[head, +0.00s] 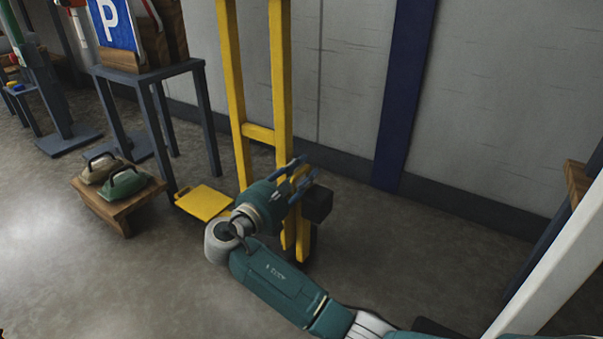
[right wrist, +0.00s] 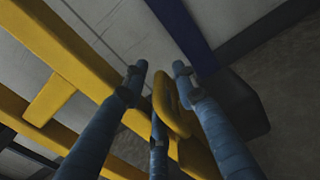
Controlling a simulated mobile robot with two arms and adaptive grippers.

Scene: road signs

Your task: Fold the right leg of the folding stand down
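The folding stand (head: 282,75) is a tall yellow frame with two uprights and a crossbar, standing near the wall. A flat yellow leg plate (head: 205,203) lies out low on its left side. On the right, a yellow part with a rounded loop (right wrist: 170,104) stands upright beside the frame, seemingly the right leg; my gripper partly hides it in the head view. My right gripper (head: 303,175) is at this part. In the right wrist view its fingers (right wrist: 159,72) are spread, with the loop between or just beyond them. My left gripper is not in view.
A black block (head: 318,203) sits just right of the gripper. A low wooden stool (head: 120,209) with two sandbag-like weights stands left. A grey table (head: 150,76) bears a blue P sign (head: 112,22). A dark blue post (head: 405,95) is behind.

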